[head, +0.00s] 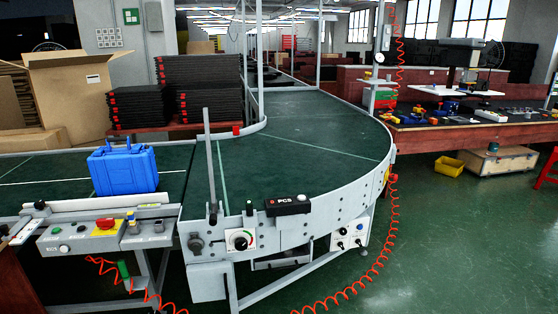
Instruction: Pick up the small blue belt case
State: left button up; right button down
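The small blue belt case (124,170) stands upright on the green belt at the left, just behind the conveyor's front rail. Its handle is on top, and its full front face shows. Nothing touches it from above. Neither of my grippers shows in the head view.
The curved conveyor (310,125) bends away to the back right, with a grey post (211,160) at its front edge. A control panel (108,231) lies in front of the case. Black stacked trays (208,88) stand behind. Green floor (450,240) is clear at the right.

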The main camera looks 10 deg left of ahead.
aim_at(133, 170)
jog(key=i+j+u, duration=0.2)
jog(key=i, duration=0.25)
jog(key=i+j+u, duration=0.2)
jog(key=i, duration=0.25)
jog(key=i+j+u, duration=0.15)
jog(key=i, duration=0.35)
